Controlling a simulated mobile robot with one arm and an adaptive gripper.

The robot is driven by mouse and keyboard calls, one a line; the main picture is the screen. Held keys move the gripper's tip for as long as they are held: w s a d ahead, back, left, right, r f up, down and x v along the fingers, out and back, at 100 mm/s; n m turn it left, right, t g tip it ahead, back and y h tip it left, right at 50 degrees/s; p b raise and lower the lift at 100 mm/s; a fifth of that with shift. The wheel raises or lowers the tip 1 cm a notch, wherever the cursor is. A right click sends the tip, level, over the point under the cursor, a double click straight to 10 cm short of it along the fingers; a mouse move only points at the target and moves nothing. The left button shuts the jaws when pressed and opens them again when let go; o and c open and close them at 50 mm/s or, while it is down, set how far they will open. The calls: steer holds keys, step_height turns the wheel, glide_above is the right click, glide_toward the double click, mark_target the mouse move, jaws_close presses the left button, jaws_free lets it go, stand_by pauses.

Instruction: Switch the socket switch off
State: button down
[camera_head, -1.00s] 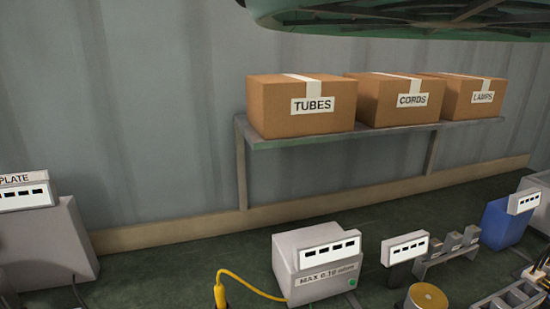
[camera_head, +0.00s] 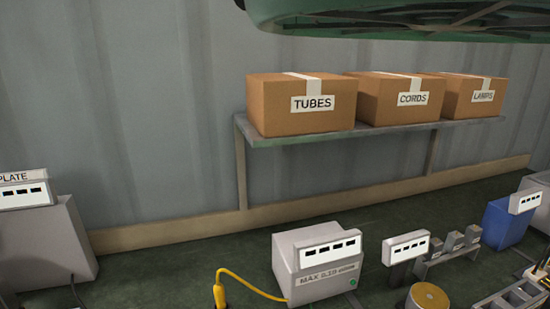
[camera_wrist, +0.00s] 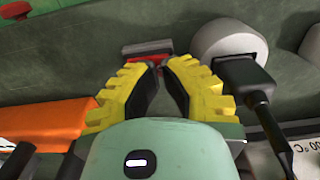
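A red switch-like part (camera_wrist: 148,47) in a dark frame shows in the wrist view, just beyond my fingertips. It looks like the socket switch, but its on or off position cannot be made out. My gripper (camera_wrist: 162,63) has yellow fingers with black pads. The fingertips are drawn close together with a narrow gap, and nothing is held between them. They look close to the red part; I cannot tell whether they touch it. The gripper and the switch do not show in the head view.
In the wrist view, a black plug-like part (camera_wrist: 242,76) with a cable and a pale round object (camera_wrist: 228,42) are at right. An orange block (camera_wrist: 45,121) is at left. In the head view, a grey box (camera_head: 315,262) stands beside a yellow cable (camera_head: 243,285).

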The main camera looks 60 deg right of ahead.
steer(key=shift+f, duration=0.4)
steer(key=shift+r, duration=0.1)
step_height(320, 180, up, 7)
steer(key=p, duration=0.7)
stand_by(0.4)
steer(key=shift+s, duration=0.1)
